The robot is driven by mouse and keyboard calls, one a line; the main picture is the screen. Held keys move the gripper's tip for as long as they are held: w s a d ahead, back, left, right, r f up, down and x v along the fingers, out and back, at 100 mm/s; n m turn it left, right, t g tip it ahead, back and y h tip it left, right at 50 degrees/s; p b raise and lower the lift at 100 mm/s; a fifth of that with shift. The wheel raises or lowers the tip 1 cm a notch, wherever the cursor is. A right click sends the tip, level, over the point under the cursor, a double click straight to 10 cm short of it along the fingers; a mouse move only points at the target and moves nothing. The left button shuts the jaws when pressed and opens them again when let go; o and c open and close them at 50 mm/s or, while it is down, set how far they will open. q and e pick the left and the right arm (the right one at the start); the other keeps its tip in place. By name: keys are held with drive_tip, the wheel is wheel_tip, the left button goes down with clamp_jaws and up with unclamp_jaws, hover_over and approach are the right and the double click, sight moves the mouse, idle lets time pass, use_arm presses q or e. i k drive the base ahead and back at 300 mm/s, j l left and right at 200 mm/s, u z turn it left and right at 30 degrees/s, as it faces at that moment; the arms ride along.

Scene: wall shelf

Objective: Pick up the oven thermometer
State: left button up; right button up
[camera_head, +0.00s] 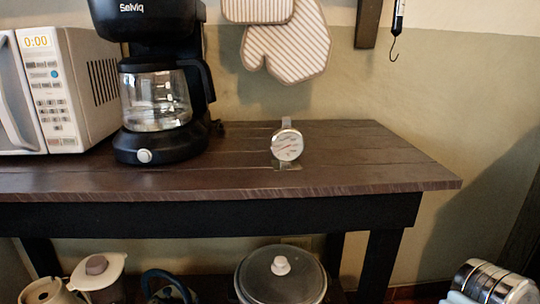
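The oven thermometer (287,146) stands upright on the brown wooden shelf top (380,160), right of the coffee maker. It has a round pale dial with a red needle, a metal tab on top and a small flat foot. Nothing touches it from the sides. Neither my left gripper nor my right gripper clearly shows in the head view.
A black coffee maker (153,140) with a glass carafe and a white microwave (75,90) stand left of the thermometer. Oven mitts (285,50) hang on the wall behind. The shelf top right of the thermometer is clear. A lidded pot (281,280) sits below.

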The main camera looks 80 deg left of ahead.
sight(287, 144)
drive_tip(key=u, duration=2.3)
drive_tip(key=i+l+u, duration=0.1)
drive_tip(key=u, duration=0.55)
